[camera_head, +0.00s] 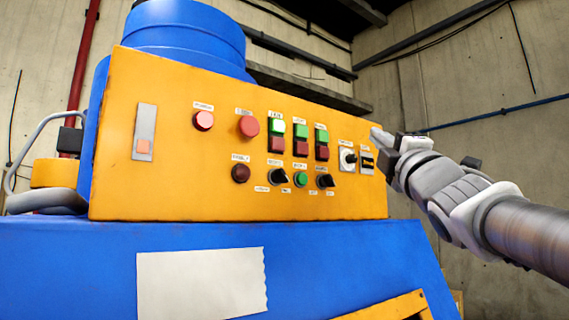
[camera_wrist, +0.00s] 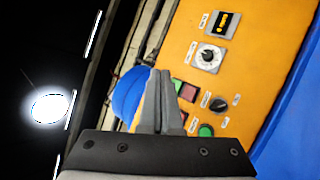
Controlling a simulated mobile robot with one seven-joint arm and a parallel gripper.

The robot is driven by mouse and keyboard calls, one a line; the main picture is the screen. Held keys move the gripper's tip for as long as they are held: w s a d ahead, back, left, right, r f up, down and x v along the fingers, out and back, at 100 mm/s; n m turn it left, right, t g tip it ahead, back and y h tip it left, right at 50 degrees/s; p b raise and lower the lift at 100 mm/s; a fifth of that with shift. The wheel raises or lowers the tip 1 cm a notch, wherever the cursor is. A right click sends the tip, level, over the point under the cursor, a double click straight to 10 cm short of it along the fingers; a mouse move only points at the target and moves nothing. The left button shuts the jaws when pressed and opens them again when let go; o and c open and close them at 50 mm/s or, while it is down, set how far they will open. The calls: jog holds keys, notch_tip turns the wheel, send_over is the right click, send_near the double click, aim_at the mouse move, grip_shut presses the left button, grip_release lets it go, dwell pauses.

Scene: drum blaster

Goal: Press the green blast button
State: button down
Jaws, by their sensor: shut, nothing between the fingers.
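The orange control panel (camera_head: 180,120) carries several green controls, and their labels are too small to read. One is a round green button (camera_head: 300,179) in the lower row between two black knobs; it also shows in the wrist view (camera_wrist: 206,131). Green square buttons (camera_head: 300,131) sit above red ones in the upper row. My gripper (camera_head: 376,136) is shut and empty, at the panel's right end, to the right of and above the round green button. In the wrist view its closed fingers (camera_wrist: 160,80) partly cover the red and green square buttons.
A red round button (camera_head: 249,127) and a dark red one (camera_head: 241,173) sit to the left. A dial (camera_head: 348,159) and a small black-and-yellow display (camera_head: 367,161) are nearest my gripper. A blue drum (camera_head: 185,35) rises behind the panel.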

aim_at(323, 137)
jog(key=n, duration=0.1)
jog(key=r+n+y, duration=0.1)
jog(key=a+r+n+y, duration=0.1)
jog(key=shift+s+r+t, duration=0.25)
jog(key=shift+t, duration=0.05)
jog(key=shift+w+a, duration=0.1)
jog(key=w+a, duration=0.5)
jog(key=w, duration=0.2)
jog(key=shift+w+f, duration=0.1)
dwell(2.1)
jog(key=shift+w+a, duration=0.25)
